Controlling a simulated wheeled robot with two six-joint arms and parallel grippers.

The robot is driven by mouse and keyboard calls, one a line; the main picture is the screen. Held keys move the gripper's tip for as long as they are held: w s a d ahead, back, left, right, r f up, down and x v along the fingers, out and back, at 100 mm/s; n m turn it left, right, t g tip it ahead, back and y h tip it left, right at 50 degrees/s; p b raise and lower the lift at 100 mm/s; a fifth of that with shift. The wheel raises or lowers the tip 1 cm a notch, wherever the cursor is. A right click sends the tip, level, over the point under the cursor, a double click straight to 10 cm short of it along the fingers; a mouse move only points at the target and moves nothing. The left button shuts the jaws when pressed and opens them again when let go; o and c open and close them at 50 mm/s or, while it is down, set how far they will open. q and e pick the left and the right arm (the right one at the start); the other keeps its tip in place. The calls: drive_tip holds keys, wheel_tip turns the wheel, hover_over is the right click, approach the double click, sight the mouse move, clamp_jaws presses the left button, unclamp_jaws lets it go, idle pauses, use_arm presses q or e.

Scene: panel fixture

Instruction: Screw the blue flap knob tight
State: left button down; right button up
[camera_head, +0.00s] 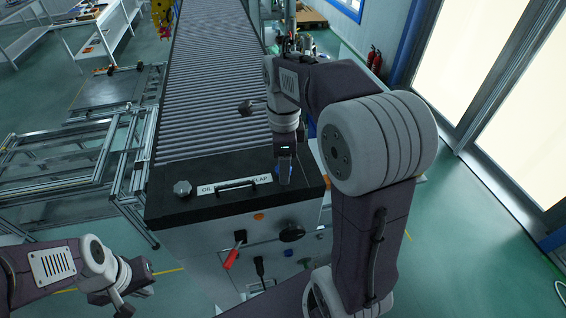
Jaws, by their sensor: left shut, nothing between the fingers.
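The oil flap (165,208) is a black lid on top of the panel box, with a white label (207,190) and a black handle. A blue flap knob (277,168) is at the lid's right side, mostly hidden by my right gripper (284,180). My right gripper points down at the knob. Whether its fingers hold the knob cannot be made out. A grey knob (182,188) sits at the lid's left side. My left gripper (124,302) is shut and empty, low at the left, apart from the box.
The box front carries a red-handled lever (232,256), a black round knob (291,232) and small coloured buttons. A roller conveyor (213,80) runs away behind the box. Metal frames (60,165) stand at the left. Green floor is free at the right.

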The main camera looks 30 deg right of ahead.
wheel_tip(320, 180, up, 9)
drive_tip(key=b, duration=0.1)
idle(0.5)
idle(0.4)
